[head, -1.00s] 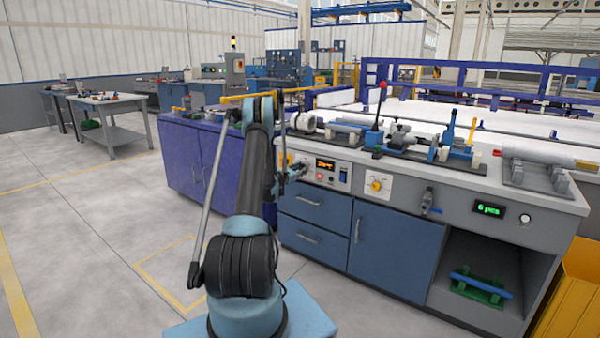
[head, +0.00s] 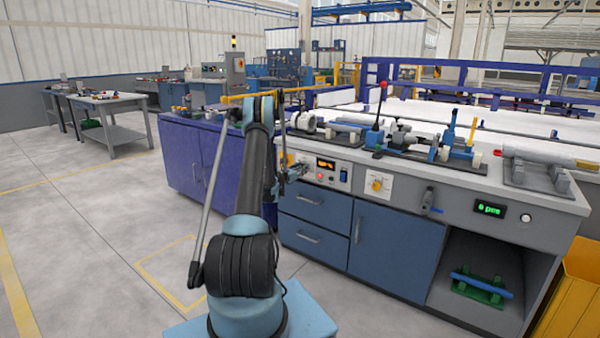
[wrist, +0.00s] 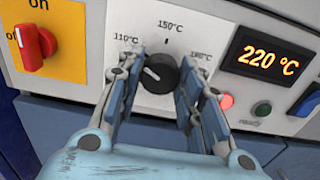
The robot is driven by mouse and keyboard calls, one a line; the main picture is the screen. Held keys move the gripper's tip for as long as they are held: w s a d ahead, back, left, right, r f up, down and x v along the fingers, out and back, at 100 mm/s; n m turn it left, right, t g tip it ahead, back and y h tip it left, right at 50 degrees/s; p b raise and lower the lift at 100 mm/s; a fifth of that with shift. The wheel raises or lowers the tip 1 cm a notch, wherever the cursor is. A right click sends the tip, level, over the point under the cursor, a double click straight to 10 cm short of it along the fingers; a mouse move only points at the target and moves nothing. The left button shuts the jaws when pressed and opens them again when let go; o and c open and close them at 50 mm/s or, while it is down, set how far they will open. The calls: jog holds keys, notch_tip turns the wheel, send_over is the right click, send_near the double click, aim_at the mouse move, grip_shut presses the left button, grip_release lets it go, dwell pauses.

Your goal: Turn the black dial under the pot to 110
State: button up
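The black dial (wrist: 160,74) sits on a white panel in the wrist view, with printed marks of 110°C at left, 150°C at top and a partly covered one at right. Its white pointer mark is on the left side of the knob. My gripper (wrist: 163,60) is open, with one finger on either side of the dial. I cannot tell whether the fingers touch it. The display (wrist: 264,58) reads 220 °C. In the head view my gripper (head: 300,167) is at the bench's front panel and hides the dial.
A red switch (wrist: 35,47) on a yellow plate is left of the dial. A red light (wrist: 226,101), a dark green button (wrist: 261,109) and a blue switch (wrist: 306,102) are to its right. In the head view an orange-yellow knob (head: 377,185) is further right on the bench front.

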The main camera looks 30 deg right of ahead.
jog(key=o, duration=0.3)
jog(key=shift+o, duration=0.2)
jog(key=v, duration=1.2)
jog(key=shift+w, duration=0.15)
